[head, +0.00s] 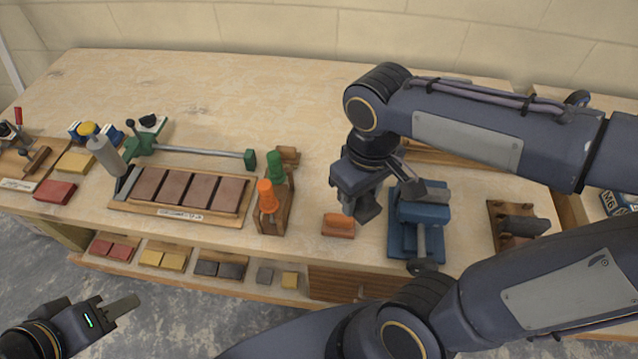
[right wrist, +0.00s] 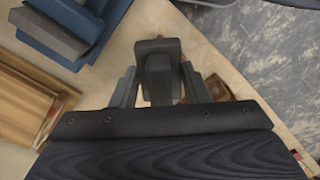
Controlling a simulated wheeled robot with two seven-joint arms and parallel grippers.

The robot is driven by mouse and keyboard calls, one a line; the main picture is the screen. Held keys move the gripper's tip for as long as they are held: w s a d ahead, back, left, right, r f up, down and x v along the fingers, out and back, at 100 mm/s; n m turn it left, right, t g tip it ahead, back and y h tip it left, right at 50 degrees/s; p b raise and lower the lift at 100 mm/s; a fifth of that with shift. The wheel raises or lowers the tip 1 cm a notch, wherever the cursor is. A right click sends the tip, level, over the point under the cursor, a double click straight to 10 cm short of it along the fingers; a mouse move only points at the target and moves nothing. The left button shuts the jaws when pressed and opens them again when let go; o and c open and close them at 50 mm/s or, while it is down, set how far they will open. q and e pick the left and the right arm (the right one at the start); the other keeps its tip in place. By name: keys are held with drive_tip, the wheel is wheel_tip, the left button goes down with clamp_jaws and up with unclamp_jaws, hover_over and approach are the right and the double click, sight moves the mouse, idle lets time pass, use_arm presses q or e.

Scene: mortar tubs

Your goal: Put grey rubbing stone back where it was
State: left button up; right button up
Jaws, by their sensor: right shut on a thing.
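My right gripper (head: 362,204) is above the front of the bench, just left of the blue vise. In the right wrist view its fingers (right wrist: 158,90) are shut on the grey rubbing stone (right wrist: 158,68), a dark grey block with a raised middle part. In the head view the stone is mostly hidden by the gripper. My left gripper (head: 118,307) is low at the bottom left, in front of the bench and away from everything on it; its jaw gap cannot be made out.
The blue vise (head: 405,240) stands close to the right gripper, an orange-brown block (head: 338,226) just left of it. A wooden stand (head: 268,222) holds orange and green-handled tools. A tray (head: 222,216) holds brown tiles. Coloured blocks line the lower shelf (head: 215,284). The back left bench is clear.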

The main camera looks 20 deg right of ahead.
drive_tip(key=w+d+f, duration=0.1)
drive_tip(key=w+f, duration=0.2)
drive_tip(key=w, duration=0.1)
drive_tip(key=w+d+f, duration=0.1)
drive_tip(key=w+f, duration=0.1)
drive_tip(key=w, duration=0.2)
drive_tip(key=w+d+f+p, duration=0.1)
drive_tip(key=w+d+f, duration=0.1)
drive_tip(key=w+f, duration=0.1)
drive_tip(key=shift+w+f, duration=0.35)
drive_tip(key=shift+w, duration=0.1)
drive_tip(key=shift+w+f, duration=0.4)
drive_tip(key=shift+f, duration=1.6)
drive_tip(key=shift+f, duration=0.2)
drive_tip(key=o, duration=0.9)
drive_tip(key=shift+o, duration=0.2)
